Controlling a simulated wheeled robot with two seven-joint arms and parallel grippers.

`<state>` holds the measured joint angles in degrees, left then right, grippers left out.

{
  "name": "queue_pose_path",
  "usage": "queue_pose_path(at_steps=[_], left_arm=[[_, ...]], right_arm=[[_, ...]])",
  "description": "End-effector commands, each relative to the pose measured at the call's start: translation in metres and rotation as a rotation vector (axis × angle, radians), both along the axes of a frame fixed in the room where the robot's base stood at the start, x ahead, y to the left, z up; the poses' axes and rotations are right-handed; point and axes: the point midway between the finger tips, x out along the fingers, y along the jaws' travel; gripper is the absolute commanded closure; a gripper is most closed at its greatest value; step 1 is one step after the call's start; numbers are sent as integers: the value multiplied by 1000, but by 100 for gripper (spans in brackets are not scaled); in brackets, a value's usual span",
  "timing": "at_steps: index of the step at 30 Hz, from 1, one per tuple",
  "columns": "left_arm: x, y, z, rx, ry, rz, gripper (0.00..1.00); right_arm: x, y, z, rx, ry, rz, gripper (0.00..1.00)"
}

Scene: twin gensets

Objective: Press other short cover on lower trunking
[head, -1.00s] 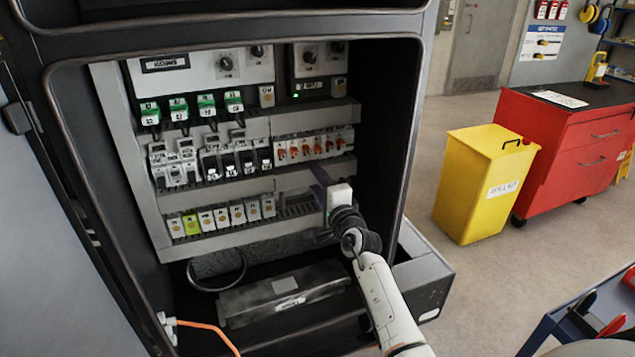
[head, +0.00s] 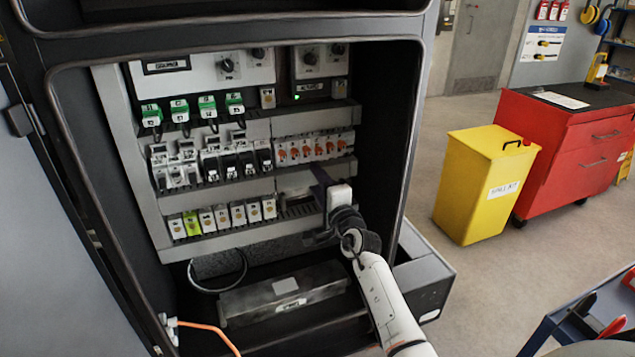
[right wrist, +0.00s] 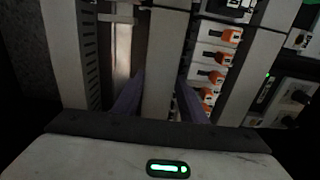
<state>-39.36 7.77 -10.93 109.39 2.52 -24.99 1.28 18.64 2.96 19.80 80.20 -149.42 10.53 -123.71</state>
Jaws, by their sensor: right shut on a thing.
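My right gripper (head: 319,182) reaches into the open cabinet at the right end of the lower trunking. In the right wrist view its two purple fingers (right wrist: 158,102) stand on either side of a pale grey short cover (right wrist: 165,65) and are shut on it. The cover lies along the trunking line; whether it is fully seated cannot be told. To its left in the head view, a grey cover (head: 222,192) lies on the lower trunking between the device rows. My left gripper is not in view.
Orange-switched breakers (head: 312,148) sit just above the gripper. A row of white devices with one yellow-green (head: 192,223) sits below left. A dark box (head: 285,292) lies on the cabinet floor. A yellow bin (head: 485,185) and red cabinet (head: 570,150) stand outside.

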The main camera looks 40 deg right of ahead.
Motion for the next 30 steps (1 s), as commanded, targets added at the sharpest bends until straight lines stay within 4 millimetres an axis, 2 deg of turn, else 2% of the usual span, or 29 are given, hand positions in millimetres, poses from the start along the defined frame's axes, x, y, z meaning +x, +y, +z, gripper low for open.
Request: queue_pose_path(at_steps=[11, 12, 15, 26, 30], left_arm=[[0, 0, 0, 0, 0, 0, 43], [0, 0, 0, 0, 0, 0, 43], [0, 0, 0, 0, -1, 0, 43], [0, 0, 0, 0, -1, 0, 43], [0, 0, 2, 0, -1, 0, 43]], right_arm=[[3, -1, 0, 0, 0, 0, 96], [3, -1, 0, 0, 0, 0, 58], [3, -1, 0, 0, 0, 0, 41], [2, -1, 3, -2, -7, -1, 40], [-7, 2, 4, -1, -7, 0, 40]])
